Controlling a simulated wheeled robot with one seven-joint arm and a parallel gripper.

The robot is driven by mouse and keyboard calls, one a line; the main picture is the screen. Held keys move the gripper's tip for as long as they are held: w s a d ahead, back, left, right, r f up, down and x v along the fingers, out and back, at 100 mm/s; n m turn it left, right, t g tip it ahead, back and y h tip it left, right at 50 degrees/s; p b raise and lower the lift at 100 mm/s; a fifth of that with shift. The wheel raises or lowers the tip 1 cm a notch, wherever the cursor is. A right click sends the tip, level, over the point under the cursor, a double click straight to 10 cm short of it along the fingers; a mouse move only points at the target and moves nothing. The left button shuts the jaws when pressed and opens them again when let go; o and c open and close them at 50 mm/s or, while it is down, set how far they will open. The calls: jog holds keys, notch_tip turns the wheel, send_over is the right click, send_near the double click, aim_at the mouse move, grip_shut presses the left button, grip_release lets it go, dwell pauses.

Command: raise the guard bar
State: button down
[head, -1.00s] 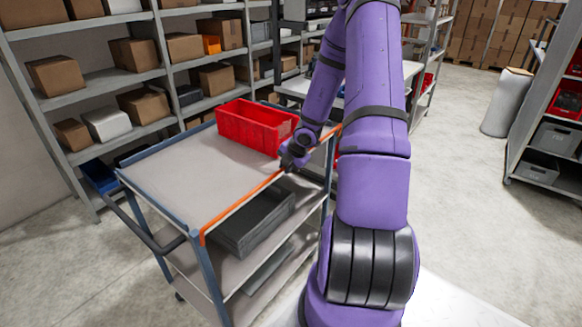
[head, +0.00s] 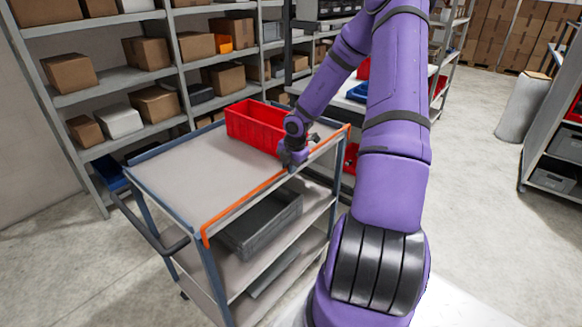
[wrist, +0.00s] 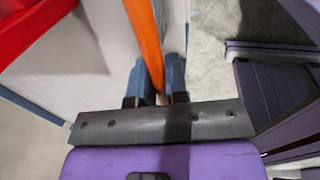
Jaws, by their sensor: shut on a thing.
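The orange guard bar (head: 252,190) runs along the near long edge of the cart's top shelf (head: 190,180), with bent ends at the front and back corners. My gripper (head: 290,158) is at the bar, a little past its middle toward the far end. In the wrist view the orange guard bar (wrist: 146,40) runs down between the two fingers of my gripper (wrist: 156,98), which are closed on it. In the head view the fingertips are small and partly hidden by my wrist.
A red bin (head: 258,124) stands on the top shelf close to my gripper. A grey crate (head: 262,222) sits on the shelf below. Shelving with boxes (head: 155,104) stands behind the cart. Most of the top shelf is clear.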

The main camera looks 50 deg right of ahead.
dwell(0.3)
jog(key=c, duration=1.1)
grip_release()
jog(key=shift+f, duration=0.1)
jog(key=shift+c, duration=0.2)
notch_tip(320, 180, up, 11)
jog(key=s, duration=0.1)
jog(key=shift+s+f, duration=0.15)
jog(key=shift+s, duration=0.25)
